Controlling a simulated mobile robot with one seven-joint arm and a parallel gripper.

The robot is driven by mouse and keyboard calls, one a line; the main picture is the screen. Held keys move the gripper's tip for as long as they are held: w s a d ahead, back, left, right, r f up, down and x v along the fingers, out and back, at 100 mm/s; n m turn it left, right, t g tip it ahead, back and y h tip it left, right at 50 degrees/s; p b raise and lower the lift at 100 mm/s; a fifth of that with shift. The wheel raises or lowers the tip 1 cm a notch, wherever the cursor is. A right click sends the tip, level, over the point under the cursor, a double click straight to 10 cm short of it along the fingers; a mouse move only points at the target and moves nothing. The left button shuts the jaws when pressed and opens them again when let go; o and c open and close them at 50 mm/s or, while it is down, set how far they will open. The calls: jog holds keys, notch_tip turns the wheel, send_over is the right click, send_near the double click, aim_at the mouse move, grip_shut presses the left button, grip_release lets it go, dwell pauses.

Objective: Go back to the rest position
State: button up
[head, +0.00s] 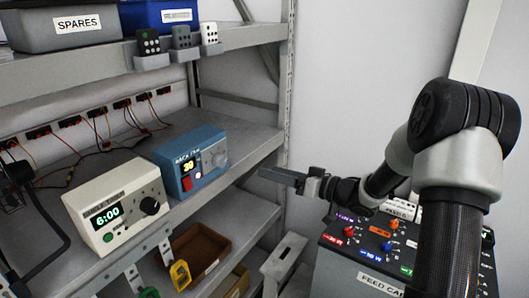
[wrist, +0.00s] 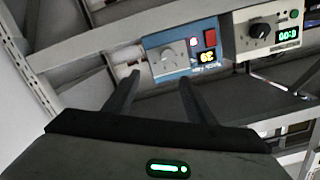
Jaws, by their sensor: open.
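My gripper (head: 283,178) is at the end of my arm, in the middle of the head view, off the right end of the rack shelf. In the wrist view its two fingers (wrist: 157,88) are spread apart with nothing between them. Past the fingertips is a blue timer box (wrist: 170,62) with a grey knob and a red switch.
A feed cart (head: 340,268) with coloured pieces stands below my arm. The wall side right of the rack is open.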

jog(key=w+d+r+m+t+h, duration=0.1)
jog(key=w+d+r+t+h, duration=0.2)
jog(key=r+h, duration=0.5)
jog(key=s+d+r+m+g+h, duration=0.1)
jog(key=s+d+r+m+h, duration=0.2)
jog(key=s+d+r+h, duration=0.45)
jog(key=s+a+f+g, duration=0.1)
jog(key=s+f+g, duration=0.1)
jog(key=s, duration=0.7)
jog(key=s+a+f+m+g+y, duration=0.1)
jog(key=s+a+f+g, duration=0.1)
jog(key=s, duration=0.8)
jog(key=s+a+f+g+y, duration=0.1)
jog(key=s+a+f+g, duration=0.1)
jog(key=s, duration=0.8)
jog(key=shift+s+a+m+g, duration=0.15)
jog(key=shift+s+m+g, duration=0.05)
jog(key=shift+m+g, duration=0.1)
